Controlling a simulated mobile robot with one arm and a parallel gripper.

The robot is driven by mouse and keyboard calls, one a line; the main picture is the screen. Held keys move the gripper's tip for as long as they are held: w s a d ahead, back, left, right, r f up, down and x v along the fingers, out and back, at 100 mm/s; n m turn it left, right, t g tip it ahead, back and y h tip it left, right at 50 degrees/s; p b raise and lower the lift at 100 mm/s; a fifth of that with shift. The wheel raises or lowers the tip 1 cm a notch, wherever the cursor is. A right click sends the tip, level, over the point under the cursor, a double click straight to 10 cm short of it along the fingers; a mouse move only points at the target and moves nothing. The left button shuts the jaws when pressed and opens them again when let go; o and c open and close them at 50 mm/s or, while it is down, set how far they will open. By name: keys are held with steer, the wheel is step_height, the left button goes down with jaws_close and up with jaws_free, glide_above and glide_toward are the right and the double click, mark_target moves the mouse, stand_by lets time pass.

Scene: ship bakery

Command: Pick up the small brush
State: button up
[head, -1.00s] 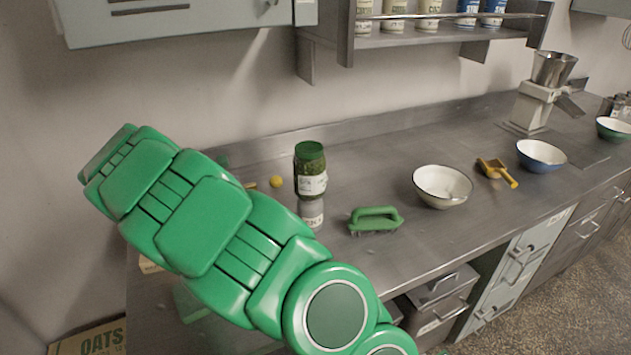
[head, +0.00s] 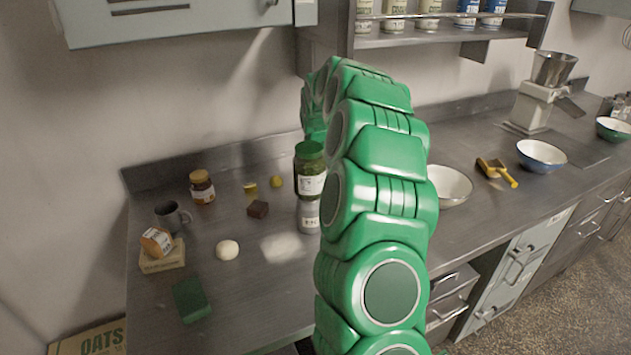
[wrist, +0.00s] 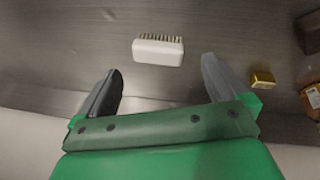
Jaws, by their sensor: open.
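A small brush (wrist: 158,50) with a white body and pale bristles lies on the steel counter in the wrist view, just ahead of my gripper. My gripper (wrist: 162,68) is open, with one dark finger to the left and one grey finger to the right. The brush is in front of the gap between the fingertips, not gripped. I cannot tell the height of the fingers above the counter. In the head view my green arm reaches toward the back of the counter; it hides my gripper, and the small brush does not show there.
A tall green-lidded jar (head: 310,170) stands on a tin (head: 309,214) left of my arm. A gold block (wrist: 262,79) and an amber jar (wrist: 313,97) lie right of the fingers in the wrist view. A wall shelf (head: 420,38) hangs above. A white bowl (head: 450,186) stands right of my arm.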

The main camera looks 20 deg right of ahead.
steer(key=shift+w+d+f+m+t+y, duration=0.1)
steer(key=shift+w+d+f+m+y, duration=0.3)
steer(key=shift+f, duration=0.9)
steer(key=shift+w+d+f+m+t, duration=0.1)
steer(key=shift+w+f+m, duration=0.35)
steer(key=shift+w+f, duration=0.65)
steer(key=shift+w+d+f+m+t+y, duration=0.1)
steer(key=shift+w+d+f+m+y, duration=0.3)
steer(key=shift+f, duration=1.05)
steer(key=shift+w+a, duration=0.1)
steer(key=shift+a, duration=0.05)
steer(key=c, duration=0.8)
steer(key=shift+r, duration=0.15)
